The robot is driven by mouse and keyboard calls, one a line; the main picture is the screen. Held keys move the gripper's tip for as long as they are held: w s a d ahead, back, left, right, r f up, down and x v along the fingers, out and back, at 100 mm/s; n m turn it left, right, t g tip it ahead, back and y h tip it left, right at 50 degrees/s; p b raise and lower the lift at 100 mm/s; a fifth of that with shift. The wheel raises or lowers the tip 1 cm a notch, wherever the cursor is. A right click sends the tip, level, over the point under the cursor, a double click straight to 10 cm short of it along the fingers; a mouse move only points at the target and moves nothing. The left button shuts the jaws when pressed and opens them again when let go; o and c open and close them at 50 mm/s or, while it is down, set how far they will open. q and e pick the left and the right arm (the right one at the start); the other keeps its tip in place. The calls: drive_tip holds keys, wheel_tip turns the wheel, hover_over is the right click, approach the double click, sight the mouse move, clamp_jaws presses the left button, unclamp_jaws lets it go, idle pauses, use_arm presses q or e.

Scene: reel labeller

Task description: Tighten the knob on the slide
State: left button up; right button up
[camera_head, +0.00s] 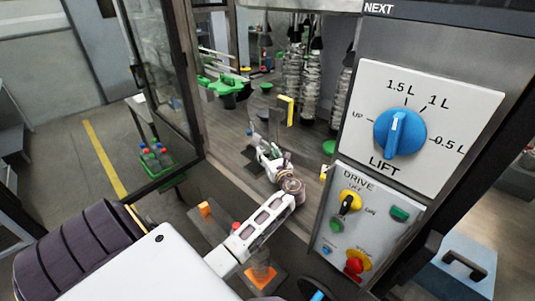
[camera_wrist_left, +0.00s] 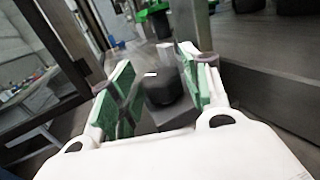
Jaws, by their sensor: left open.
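A dark round knob (camera_wrist_left: 160,88) shows in the left wrist view, with a grey metal part behind and below it. My left gripper (camera_wrist_left: 158,84) is open, with green-padded fingers on either side of the knob. Whether the pads touch it I cannot tell; a gap seems to show on the left. In the head view my left gripper (camera_head: 265,147) is small, inside the machine opening at the end of my white arm. The knob cannot be made out there. My right gripper is not in view.
The control panel with the blue LIFT dial (camera_head: 400,132) and the DRIVE switches (camera_head: 350,202) stands close on the right. An open glass door (camera_head: 165,75) is on the left. A green crate of bottles (camera_head: 155,160) stands beyond it. A yellow upright part (camera_head: 287,110) stands behind the gripper.

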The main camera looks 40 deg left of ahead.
use_arm(q)
drive_tip(key=c, duration=0.7)
drive_tip(key=shift+c, duration=0.2)
drive_tip(key=shift+r+t, duration=0.1)
drive_tip(key=shift+t, duration=0.2)
